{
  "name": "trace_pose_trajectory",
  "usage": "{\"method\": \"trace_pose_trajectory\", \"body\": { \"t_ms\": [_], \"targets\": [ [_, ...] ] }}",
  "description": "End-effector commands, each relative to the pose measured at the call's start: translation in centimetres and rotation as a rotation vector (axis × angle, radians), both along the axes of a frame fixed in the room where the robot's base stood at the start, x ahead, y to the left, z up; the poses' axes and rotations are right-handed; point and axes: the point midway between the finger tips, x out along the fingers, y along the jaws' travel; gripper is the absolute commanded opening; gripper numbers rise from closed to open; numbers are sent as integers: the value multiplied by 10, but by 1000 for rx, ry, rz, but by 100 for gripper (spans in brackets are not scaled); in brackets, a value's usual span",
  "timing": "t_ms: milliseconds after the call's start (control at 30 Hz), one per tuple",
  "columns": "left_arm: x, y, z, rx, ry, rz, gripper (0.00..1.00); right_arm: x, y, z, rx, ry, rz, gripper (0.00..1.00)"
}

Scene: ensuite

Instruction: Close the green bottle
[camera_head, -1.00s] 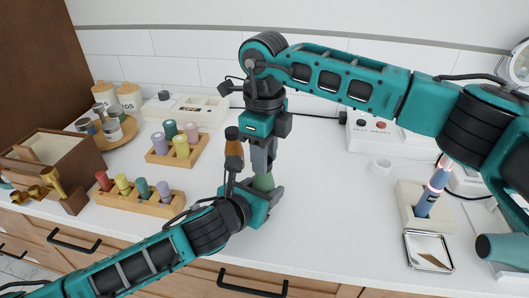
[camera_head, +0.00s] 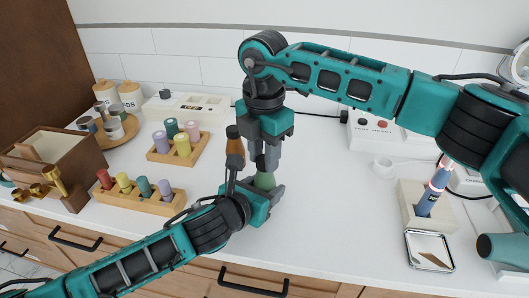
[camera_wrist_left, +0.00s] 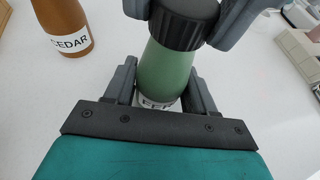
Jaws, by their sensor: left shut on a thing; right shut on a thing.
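The green bottle (camera_head: 264,181) stands upright near the middle of the counter. It also shows in the left wrist view (camera_wrist_left: 165,72), its label partly hidden. My left gripper (camera_head: 263,190) is shut around the bottle's body from the front left. A black ribbed cap (camera_wrist_left: 180,30) sits at the top of the bottle, in line with its neck. My right gripper (camera_head: 264,162) points down from above and is shut on the cap. I cannot tell whether the cap is fully tightened.
A brown bottle labelled CEDAR (camera_wrist_left: 65,25) stands close by on the left. Wooden racks with coloured vials (camera_head: 140,197) are further left. A blue device in a stand (camera_head: 430,198) and a small metal tray (camera_head: 429,250) are at the right. The front-centre counter is clear.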

Motion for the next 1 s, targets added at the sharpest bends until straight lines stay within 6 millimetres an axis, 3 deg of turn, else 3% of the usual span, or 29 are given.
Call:
{"method": "trace_pose_trajectory", "body": {
  "t_ms": [500,700,967,1000],
  "targets": [
    [0,0,-1,1,2,1,0,2,1,0,0,0,-915,6],
    [0,0,-1,1,2,1,0,2,1,0,0,0,-1035,6],
    [0,1,-1,1,2,1,0,2,1,0,1,1,-1037,6],
    [0,1,-1,1,2,1,0,2,1,0,1,1,-1037,37]
  ]
}}
